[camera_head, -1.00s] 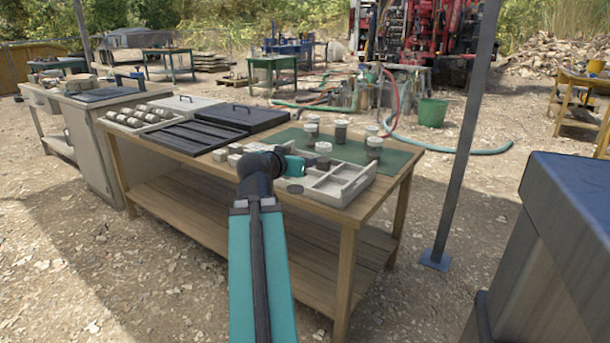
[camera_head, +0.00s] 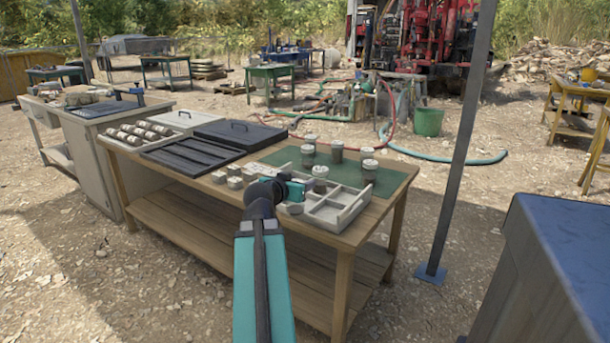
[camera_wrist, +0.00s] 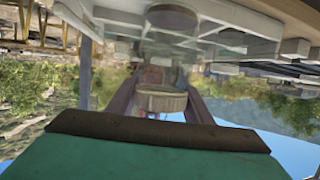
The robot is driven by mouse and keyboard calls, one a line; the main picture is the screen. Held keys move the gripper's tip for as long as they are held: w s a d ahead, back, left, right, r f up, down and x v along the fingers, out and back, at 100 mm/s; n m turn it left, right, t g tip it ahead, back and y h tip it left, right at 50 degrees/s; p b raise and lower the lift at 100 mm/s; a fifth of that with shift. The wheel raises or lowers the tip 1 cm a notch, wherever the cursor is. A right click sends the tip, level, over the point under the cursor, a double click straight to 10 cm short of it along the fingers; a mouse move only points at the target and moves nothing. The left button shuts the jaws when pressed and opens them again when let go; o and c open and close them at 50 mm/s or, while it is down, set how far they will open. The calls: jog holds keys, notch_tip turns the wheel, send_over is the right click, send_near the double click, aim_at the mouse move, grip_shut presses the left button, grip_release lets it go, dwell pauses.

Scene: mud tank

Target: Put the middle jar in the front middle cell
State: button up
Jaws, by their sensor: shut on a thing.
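The jar in my gripper (camera_head: 304,186) has a pale lid. This held jar (camera_head: 320,171) is over the back-left part of the pale divided tray (camera_head: 352,214). In the wrist view, which is inverted, the jar (camera_wrist: 162,101) sits between the dark fingers, and the tray shows above it. Whether the jar's base touches the tray cannot be told. My gripper is shut on it.
The wooden table (camera_head: 380,212) also holds small pale blocks (camera_head: 234,182), a dark slotted tray (camera_head: 185,158), a dark lidded box (camera_head: 240,135) and a rack of pale cylinders (camera_head: 138,133). A grey post (camera_head: 462,150) stands right of the table. The green mat (camera_head: 395,182) has free room at right.

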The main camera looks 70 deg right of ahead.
jog(key=shift+w+d+p, duration=0.15)
jog(key=shift+d+p, duration=0.45)
jog(key=shift+p, duration=2.75)
jog(key=w+d+f, duration=0.1)
jog(key=w+d, duration=0.1)
jog(key=d, duration=0.8)
jog(key=shift+d+f, duration=0.15)
jog(key=shift+d, duration=0.15)
jog(key=shift+f, duration=0.1)
jog(key=shift+f, duration=1.65)
jog(key=shift+f, duration=0.2)
jog(key=o, duration=1.2)
jog(key=shift+o, duration=0.2)
jog(key=shift+a+r, duration=0.15)
jog(key=shift+r, duration=0.1)
